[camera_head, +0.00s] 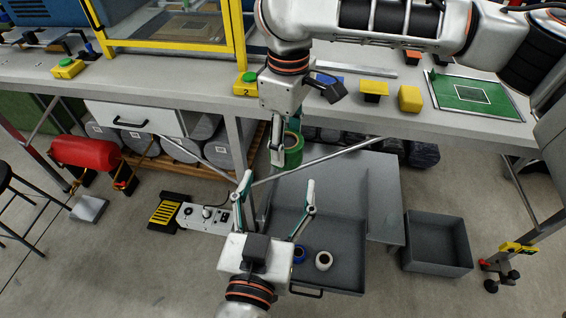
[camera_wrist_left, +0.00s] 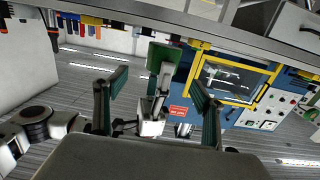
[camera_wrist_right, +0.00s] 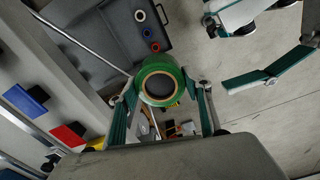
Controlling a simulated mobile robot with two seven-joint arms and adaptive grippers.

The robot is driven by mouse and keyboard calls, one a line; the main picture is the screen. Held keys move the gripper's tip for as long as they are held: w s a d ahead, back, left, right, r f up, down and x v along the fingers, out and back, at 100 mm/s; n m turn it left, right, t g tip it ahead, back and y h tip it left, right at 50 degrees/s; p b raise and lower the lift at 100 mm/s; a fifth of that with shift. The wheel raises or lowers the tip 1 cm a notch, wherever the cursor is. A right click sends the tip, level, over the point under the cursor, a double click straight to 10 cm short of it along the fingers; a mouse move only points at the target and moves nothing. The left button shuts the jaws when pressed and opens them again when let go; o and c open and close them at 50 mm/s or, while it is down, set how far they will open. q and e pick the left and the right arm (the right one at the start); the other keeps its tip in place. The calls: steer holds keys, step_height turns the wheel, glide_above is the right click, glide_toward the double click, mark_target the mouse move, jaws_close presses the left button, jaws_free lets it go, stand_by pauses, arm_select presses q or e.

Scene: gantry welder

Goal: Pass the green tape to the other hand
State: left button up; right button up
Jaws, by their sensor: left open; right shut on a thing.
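The green tape (camera_head: 293,150) is a thick roll held below the bench edge. My right gripper (camera_head: 285,143) comes down from above and is shut on it. The right wrist view shows the roll (camera_wrist_right: 177,74) with its round hole facing the camera, between my right fingers. My left gripper (camera_head: 277,182) is open and empty, fingers pointing up, just below the tape and apart from it. In the left wrist view the tape (camera_wrist_left: 155,58) appears beyond and between the open left fingers (camera_wrist_left: 160,85). One of my left fingers also shows at the right of the right wrist view.
An open grey drawer (camera_head: 345,277) below holds a blue roll (camera_head: 299,254) and a white roll (camera_head: 323,261). A grey bin (camera_head: 437,243) stands on the floor to the right. The bench edge (camera_head: 200,92) and a slanted metal bar (camera_head: 335,155) are close to my grippers.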

mark_target(288, 147)
arm_select(q)
steer(key=x, duration=1)
steer(key=shift+w+d, duration=0.1)
steer(key=shift+w, duration=0.3)
steer(key=c, duration=1.3)
arm_select(e)
steer(key=o, duration=1.3)
steer(key=shift+c, duration=0.2)
